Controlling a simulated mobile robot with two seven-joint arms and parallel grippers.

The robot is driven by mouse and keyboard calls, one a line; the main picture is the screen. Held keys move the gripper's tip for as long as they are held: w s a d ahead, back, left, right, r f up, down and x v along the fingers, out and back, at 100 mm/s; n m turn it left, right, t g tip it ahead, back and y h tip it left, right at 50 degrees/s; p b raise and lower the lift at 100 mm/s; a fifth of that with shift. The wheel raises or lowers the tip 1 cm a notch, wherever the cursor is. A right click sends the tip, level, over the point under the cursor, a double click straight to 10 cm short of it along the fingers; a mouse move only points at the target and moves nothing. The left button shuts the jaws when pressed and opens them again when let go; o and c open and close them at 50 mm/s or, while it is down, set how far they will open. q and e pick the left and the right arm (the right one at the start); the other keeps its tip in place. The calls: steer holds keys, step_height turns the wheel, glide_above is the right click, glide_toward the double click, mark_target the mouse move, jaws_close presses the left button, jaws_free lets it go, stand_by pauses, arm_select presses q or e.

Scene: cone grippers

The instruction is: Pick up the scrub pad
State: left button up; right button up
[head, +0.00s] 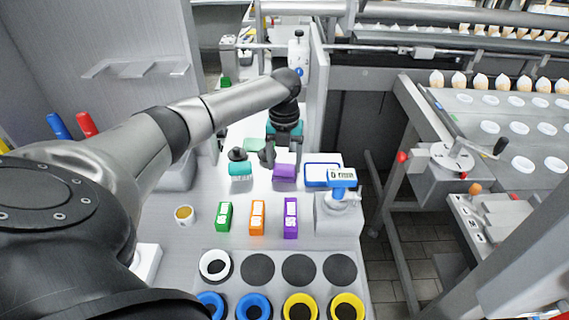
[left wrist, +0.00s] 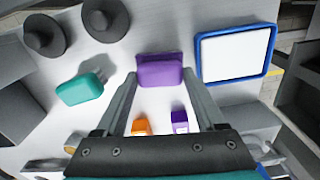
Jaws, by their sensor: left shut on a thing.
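The purple scrub pad (head: 284,172) is a small block at the middle of the white worktop. In the left wrist view the same purple pad (left wrist: 160,70) sits between the two fingertips of my left gripper. My left gripper (head: 282,162) points down from above, its fingers shut on the pad's sides. I cannot tell whether the pad touches the worktop. My right gripper is not in view.
A blue-rimmed white tray (head: 322,172) is close on the right, beside a scale (head: 338,210). Green (head: 224,215), orange (head: 257,214) and purple (head: 291,217) boxes stand in front. Dark knobbed weights (head: 237,155) are at left. A holed rack (head: 240,266) lies nearer me.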

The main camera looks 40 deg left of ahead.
mark_target(285, 166)
arm_select(q)
steer(key=shift+r, duration=0.15)
steer(key=shift+c, duration=0.2)
step_height(285, 166, up, 20)
steer(key=p, duration=0.3)
steer(key=o, duration=0.8)
steer(key=c, duration=0.6)
steer(key=w+d+f, duration=0.2)
steer(key=f, duration=0.3)
steer(key=w+d+f, duration=0.2)
steer(key=d+f, duration=0.1)
steer(key=f, duration=0.3)
steer(key=w+d+f+b, duration=0.1)
steer(key=w+d+f, duration=0.1)
steer(key=f, duration=0.4)
steer(key=shift+w+d+f, duration=0.2)
steer(key=shift+w+d, duration=0.05)
steer(key=shift+d, duration=0.1)
steer(key=shift+c, duration=0.2)
